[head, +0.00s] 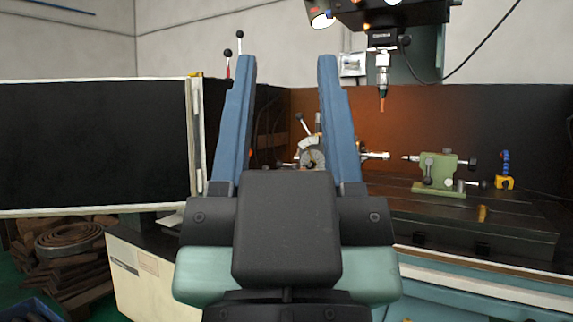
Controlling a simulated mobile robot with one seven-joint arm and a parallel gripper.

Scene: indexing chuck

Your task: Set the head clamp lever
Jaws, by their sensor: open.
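My gripper (287,60) is open and empty, its two blue fingers pointing up and away in the head view. Between the fingers, farther off, the indexing head (311,158) with its round face sits on the machine table, partly hidden by the right finger and my gripper's body. A thin lever with a black knob (299,116) stands up, tilted left, from the head's upper part. A second short, pale lever (318,120) stands close beside it. I cannot tell which of these is the clamp lever. My gripper looks well short of them and touches nothing.
A green tailstock (440,170) stands on the machine table (405,205) at right, near a small yellow and blue item (505,170). A spindle with a tool (382,80) hangs above. A large black panel (95,143) fills the left.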

